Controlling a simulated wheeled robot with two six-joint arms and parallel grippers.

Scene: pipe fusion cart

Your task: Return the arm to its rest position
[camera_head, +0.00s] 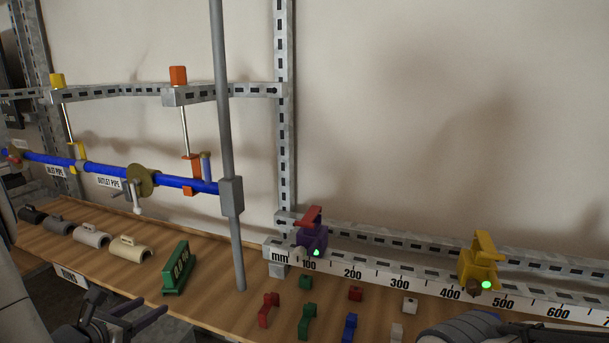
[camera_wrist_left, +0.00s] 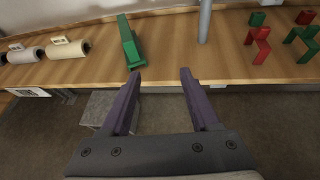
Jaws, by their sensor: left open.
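My left gripper (camera_head: 125,318) is low at the left of the head view, in front of the bench's front edge. In the left wrist view its two fingers (camera_wrist_left: 160,76) are apart with nothing between them. They point at the bench edge, near a green display block (camera_head: 177,268), and do not appear to touch it. The green block also shows in the left wrist view (camera_wrist_left: 131,42). A grey rounded part at the bottom right of the head view seems to be my right arm; its gripper fingers do not show.
The wooden bench (camera_head: 215,300) holds several half-pipe pieces (camera_head: 92,236) and small coloured blocks (camera_head: 268,308). A grey upright pole (camera_head: 226,130) stands beside the blue pipe (camera_head: 110,171). A millimetre rail (camera_head: 375,282) carries a purple clamp (camera_head: 312,238) and a yellow clamp (camera_head: 480,265).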

